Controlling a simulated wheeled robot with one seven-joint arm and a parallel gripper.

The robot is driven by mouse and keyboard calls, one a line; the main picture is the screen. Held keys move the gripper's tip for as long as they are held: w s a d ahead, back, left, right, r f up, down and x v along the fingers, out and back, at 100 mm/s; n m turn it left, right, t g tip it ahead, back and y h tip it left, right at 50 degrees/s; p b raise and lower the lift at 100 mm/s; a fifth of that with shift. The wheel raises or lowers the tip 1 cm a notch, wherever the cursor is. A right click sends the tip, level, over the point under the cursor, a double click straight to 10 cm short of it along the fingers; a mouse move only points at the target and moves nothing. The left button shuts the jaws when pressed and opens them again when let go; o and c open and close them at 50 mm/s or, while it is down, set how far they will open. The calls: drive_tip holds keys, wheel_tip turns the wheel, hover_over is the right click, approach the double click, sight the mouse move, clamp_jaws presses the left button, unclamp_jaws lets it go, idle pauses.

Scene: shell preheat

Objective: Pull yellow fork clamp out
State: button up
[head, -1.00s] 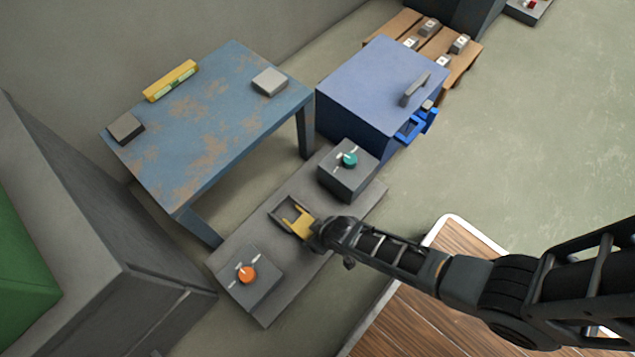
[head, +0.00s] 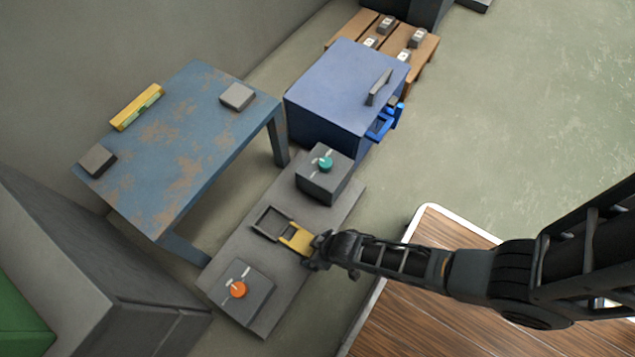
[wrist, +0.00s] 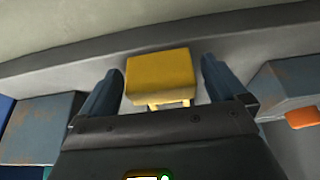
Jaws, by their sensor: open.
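The yellow fork clamp (head: 297,238) lies on the grey base plate between two grey boxes, at the near side of a dark rectangular frame (head: 268,222). Most of its yellow body shows outside that frame. In the wrist view the yellow clamp (wrist: 159,78) sits between my two fingers, with a gap on each side. My gripper (head: 318,249) is right at the clamp's near end; in the wrist view its fingers (wrist: 160,85) are open around the clamp. Whether the clamp's far end is still inside the frame cannot be told.
A grey box with a teal knob (head: 325,163) stands behind the clamp, and one with an orange knob (head: 238,289) stands in front. A blue cabinet (head: 345,85) and a worn blue table (head: 190,150) are beyond. Open floor (head: 500,120) lies to the right.

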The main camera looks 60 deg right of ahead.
drive_tip(key=p+v, duration=0.4)
drive_tip(key=v, duration=0.4)
idle(0.6)
